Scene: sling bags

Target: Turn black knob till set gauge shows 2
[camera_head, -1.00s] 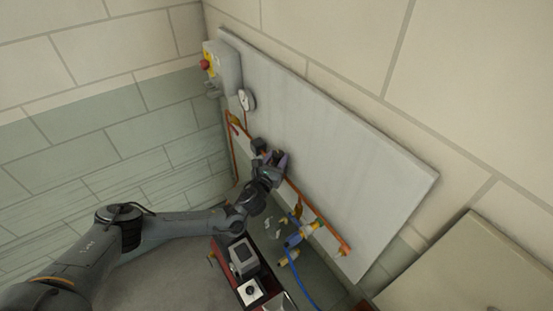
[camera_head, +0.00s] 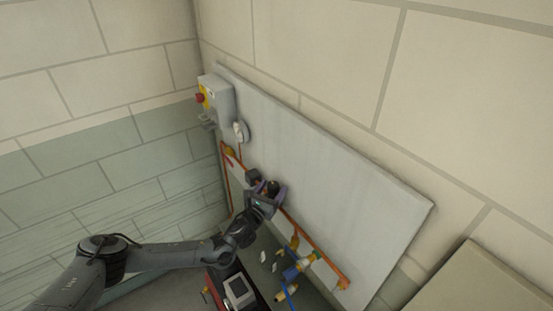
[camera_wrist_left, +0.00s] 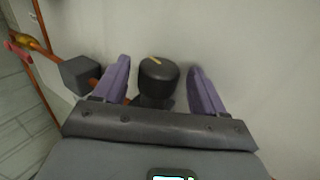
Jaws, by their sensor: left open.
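The black knob (camera_wrist_left: 158,76) is a round cap with a yellow mark on its top, on the pale board; it also shows in the head view (camera_head: 273,187). My left gripper (camera_wrist_left: 164,85) is open, its purple fingers on either side of the knob with visible gaps. In the head view my left gripper (camera_head: 267,190) is at the board's lower edge, around the knob. A round white gauge-like part (camera_head: 241,131) is higher on the board; its reading is too small to tell, and I cannot tell if it is the set gauge. My right gripper is not in view.
A grey block (camera_wrist_left: 82,75) stands close beside the left finger. Orange pipe (camera_head: 318,255) runs along the board's lower edge, with blue and yellow fittings (camera_head: 300,266) at right. A grey box with a red button (camera_head: 217,99) is at the upper left.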

